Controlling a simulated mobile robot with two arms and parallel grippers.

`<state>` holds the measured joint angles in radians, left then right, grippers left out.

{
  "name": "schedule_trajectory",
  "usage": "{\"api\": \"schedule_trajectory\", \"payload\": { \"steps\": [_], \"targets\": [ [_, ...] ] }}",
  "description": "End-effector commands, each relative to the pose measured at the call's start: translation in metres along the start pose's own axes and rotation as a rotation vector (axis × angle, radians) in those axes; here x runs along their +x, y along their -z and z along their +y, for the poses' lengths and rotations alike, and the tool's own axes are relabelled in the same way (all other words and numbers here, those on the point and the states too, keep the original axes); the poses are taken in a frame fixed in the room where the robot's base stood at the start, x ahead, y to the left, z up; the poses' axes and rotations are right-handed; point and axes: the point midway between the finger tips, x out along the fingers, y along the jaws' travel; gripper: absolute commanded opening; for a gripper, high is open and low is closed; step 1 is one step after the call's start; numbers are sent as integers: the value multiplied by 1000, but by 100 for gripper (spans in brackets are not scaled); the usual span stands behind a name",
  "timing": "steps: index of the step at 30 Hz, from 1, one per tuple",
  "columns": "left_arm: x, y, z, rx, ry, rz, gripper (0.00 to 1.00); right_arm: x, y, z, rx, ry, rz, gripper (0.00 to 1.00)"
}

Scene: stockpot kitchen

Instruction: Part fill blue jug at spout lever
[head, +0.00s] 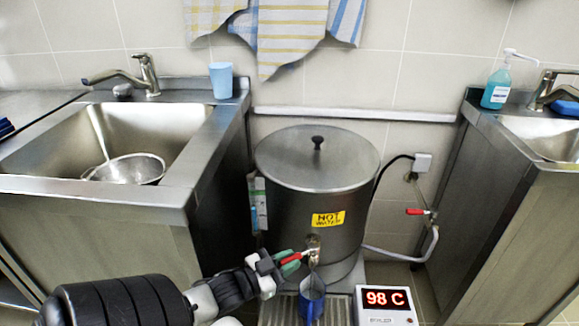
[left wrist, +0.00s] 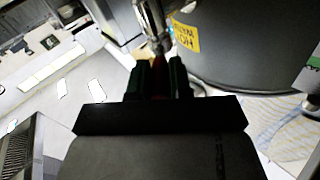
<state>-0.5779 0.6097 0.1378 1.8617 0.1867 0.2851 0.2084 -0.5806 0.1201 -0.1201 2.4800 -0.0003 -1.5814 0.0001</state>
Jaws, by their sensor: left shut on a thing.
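The blue jug (head: 312,300) stands on the ribbed drip grate under the spout (head: 313,248) of the large steel hot water pot (head: 290,215). My left gripper (head: 288,264) comes in from the left, its dark green fingers shut on the red spout lever (head: 292,258). In the left wrist view my left gripper (left wrist: 160,82) has the red lever (left wrist: 158,62) between its fingers, with the metal spout (left wrist: 152,25) just beyond. The water level inside the jug cannot be told. My right gripper is not in view.
A display (head: 386,302) reading 98 C stands right of the jug. A red-handled valve (head: 416,212) with a hose is at the pot's right. Steel sinks flank the pot. A light blue cup (head: 221,80) stands on the left sink's edge.

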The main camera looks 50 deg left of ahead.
Motion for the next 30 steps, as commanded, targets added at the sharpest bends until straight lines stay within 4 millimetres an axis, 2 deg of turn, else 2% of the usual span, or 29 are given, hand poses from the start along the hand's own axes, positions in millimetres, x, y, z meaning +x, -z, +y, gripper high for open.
{"api": "schedule_trajectory", "payload": {
  "steps": [1,2,6,17,22,24,30],
  "targets": [
    [-1,-2,1,-1,-1,-6,0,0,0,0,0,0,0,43],
    [-1,-2,1,-1,-1,-6,23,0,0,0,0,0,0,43],
    [0,-1,1,-1,0,-4,44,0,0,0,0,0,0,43],
    [-6,0,0,0,0,-3,45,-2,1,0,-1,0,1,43],
    [-32,0,1,-2,0,-7,45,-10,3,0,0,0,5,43],
    [-45,0,1,-2,1,-7,45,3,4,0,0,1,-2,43],
    [-70,0,0,-1,1,-5,45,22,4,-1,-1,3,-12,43]
  ]
}}
